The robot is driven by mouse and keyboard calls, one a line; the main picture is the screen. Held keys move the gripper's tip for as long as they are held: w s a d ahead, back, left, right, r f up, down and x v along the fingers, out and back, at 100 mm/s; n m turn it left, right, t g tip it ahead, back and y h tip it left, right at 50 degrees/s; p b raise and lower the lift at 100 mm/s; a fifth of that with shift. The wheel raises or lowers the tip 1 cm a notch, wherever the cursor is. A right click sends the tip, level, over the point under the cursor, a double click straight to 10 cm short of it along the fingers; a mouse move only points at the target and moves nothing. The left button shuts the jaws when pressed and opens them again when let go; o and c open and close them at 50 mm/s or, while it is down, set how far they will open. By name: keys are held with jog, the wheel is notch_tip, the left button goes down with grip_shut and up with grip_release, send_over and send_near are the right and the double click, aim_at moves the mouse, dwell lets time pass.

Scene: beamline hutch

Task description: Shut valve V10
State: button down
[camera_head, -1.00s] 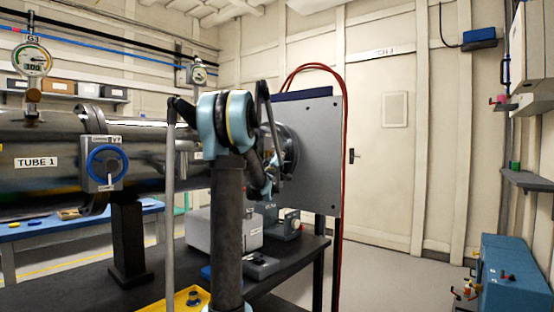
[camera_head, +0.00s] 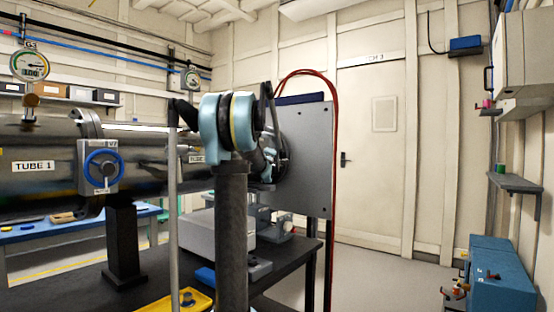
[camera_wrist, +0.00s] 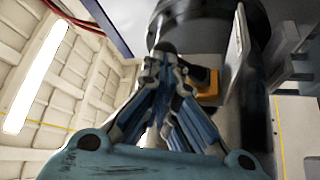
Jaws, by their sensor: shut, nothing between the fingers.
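My gripper (camera_wrist: 165,52) is shut and empty in the wrist view, its blue-grey fingers together. An orange-yellow part (camera_wrist: 208,84) shows just right of the fingers, partly hidden by them; I cannot tell if they touch. A large dark cylinder (camera_wrist: 215,20) lies behind it. In the head view my arm hides the gripper near the far end of the tube. A valve with a blue round handle (camera_head: 103,168) sits on the tube marked TUBE 1 (camera_head: 60,166), left of my arm; its small label looks like V7. I cannot make out a V10 label.
A grey upright panel (camera_head: 305,155) with red hoses stands right of my arm. A dark bench (camera_head: 150,283) under the tube holds a grey box (camera_head: 190,235) and a yellow tray (camera_head: 165,303). The floor (camera_head: 370,275) toward the door is clear. A blue cabinet (camera_head: 502,280) stands far right.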

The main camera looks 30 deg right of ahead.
jog(key=w+r+n+g+y, duration=0.1)
jog(key=n, duration=0.1)
jog(key=w+a+r+n+g+y, duration=0.1)
jog(key=n, duration=0.1)
jog(key=w+a+r+n+g, duration=0.1)
jog(key=n, duration=0.1)
jog(key=shift+w+a+n+y, duration=0.1)
jog(key=shift+w+n+y, duration=0.3)
jog(key=f+v, duration=0.1)
jog(key=v, duration=1.2)
jog(key=shift+s+a+r, duration=0.2)
jog(key=shift+s+a, duration=0.1)
jog(key=shift+s, duration=0.1)
